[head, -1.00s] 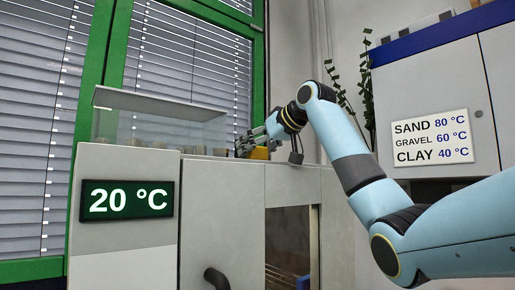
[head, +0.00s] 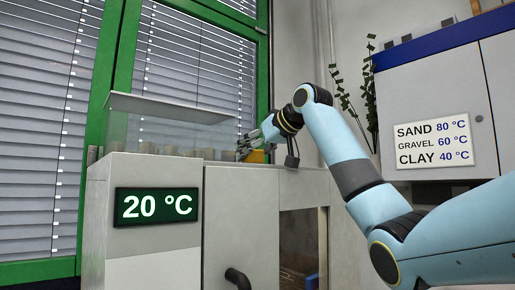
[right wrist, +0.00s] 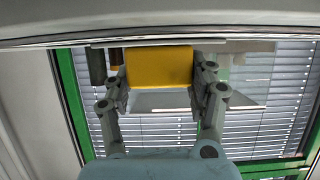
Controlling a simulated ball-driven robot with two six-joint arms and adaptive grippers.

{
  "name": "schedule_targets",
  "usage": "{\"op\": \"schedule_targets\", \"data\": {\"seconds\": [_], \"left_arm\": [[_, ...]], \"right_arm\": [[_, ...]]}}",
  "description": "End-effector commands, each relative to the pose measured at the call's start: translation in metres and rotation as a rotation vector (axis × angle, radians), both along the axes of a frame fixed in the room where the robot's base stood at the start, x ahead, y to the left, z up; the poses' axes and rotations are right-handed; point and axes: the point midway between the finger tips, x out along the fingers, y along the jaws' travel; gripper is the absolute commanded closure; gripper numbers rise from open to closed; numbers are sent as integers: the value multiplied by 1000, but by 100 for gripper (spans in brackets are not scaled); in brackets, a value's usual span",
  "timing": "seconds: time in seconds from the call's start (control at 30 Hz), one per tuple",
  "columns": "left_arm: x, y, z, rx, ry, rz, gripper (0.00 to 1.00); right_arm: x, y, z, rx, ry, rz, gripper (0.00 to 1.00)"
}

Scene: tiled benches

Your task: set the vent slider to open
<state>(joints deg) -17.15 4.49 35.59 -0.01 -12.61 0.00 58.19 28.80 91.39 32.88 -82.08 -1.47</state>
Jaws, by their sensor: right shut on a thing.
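A yellow block (head: 256,156), which looks like the handle of the vent slider, sits at the top of the grey cabinet (head: 241,224). My right gripper (head: 249,147) is at the cabinet's top edge, shut on this block. In the right wrist view the yellow block (right wrist: 160,67) is between the two fingers of my right gripper (right wrist: 160,88), one at each side. The slider's track and any open or closed marks cannot be made out. My left gripper is not in view.
A display (head: 157,206) on the cabinet's front reads 20 °C. A clear cover (head: 170,109) stands on the cabinet top, left of my gripper. A dark handle (head: 238,279) sticks out below. A sign (head: 433,143) lists SAND, GRAVEL and CLAY temperatures.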

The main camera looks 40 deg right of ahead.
Motion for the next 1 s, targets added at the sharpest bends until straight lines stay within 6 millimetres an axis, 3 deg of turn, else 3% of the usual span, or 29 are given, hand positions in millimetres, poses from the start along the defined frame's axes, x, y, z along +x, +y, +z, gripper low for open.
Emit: {"op": "schedule_targets", "data": {"seconds": [0.1,0.2,0.4,0.47,0.5,0.67,1.0], "left_arm": [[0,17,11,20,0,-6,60],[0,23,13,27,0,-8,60],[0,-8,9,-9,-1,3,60],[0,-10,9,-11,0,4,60],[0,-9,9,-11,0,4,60],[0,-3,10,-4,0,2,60],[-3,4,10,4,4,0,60]], "right_arm": [[-2,22,3,-3,-1,5,100],[-3,31,3,-1,-5,4,100],[-3,31,1,0,-3,2,100],[-3,31,1,-1,-3,3,100],[-3,32,1,0,-3,4,40],[-3,31,1,-1,-3,3,19],[-6,30,3,-2,-4,1,19]]}}
